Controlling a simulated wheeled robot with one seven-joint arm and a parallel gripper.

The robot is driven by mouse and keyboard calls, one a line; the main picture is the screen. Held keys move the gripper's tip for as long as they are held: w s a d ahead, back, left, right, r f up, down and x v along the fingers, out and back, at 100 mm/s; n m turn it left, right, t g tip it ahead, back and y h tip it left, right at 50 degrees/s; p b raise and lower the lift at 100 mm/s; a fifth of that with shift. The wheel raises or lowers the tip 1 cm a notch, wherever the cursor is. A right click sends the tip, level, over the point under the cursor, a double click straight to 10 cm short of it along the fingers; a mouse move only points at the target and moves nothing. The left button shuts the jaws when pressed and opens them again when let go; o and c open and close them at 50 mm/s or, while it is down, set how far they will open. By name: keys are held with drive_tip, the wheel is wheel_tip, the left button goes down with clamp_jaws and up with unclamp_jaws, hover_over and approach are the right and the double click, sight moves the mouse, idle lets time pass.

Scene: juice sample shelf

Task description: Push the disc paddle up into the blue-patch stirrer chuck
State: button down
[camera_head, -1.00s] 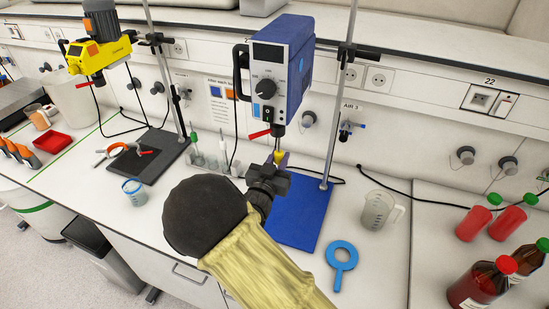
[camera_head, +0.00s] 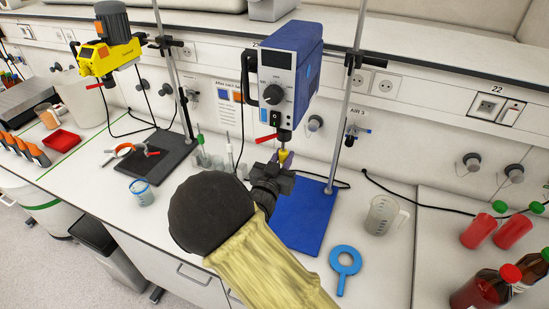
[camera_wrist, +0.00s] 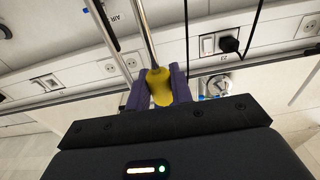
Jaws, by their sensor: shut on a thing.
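My gripper (camera_head: 285,161) is just below the chuck. In the wrist view its purple fingers (camera_wrist: 160,88) are shut on the yellow sleeve of the disc paddle (camera_wrist: 159,86). The paddle's metal shaft (camera_wrist: 146,35) runs up from the sleeve in that view. The disc is hidden. I cannot tell whether the shaft's top is inside the chuck.
The blue base plate (camera_head: 300,222) and stand rod (camera_head: 346,110) are close to the right of my gripper. A blue ring tool (camera_head: 345,261) and a clear jug (camera_head: 382,214) lie further right. A yellow stirrer (camera_head: 105,55) stands at left. Vials and a rack are behind my wrist.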

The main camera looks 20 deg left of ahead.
drive_tip(key=shift+d+r, duration=0.1)
drive_tip(key=shift+d, duration=0.1)
drive_tip(key=shift+s+a, duration=0.1)
drive_tip(key=shift+a, duration=0.15)
idle(0.4)
drive_tip(key=shift+r, duration=0.35)
drive_tip(key=shift+a, duration=0.1)
drive_tip(key=shift+r, duration=0.3)
drive_tip(key=shift+d+r+p, duration=0.2)
drive_tip(key=shift+r+p, duration=0.05)
drive_tip(key=shift+p, duration=0.2)
drive_tip(key=c, duration=1.2)
unclamp_jaws()
drive_tip(key=shift+a, duration=0.15)
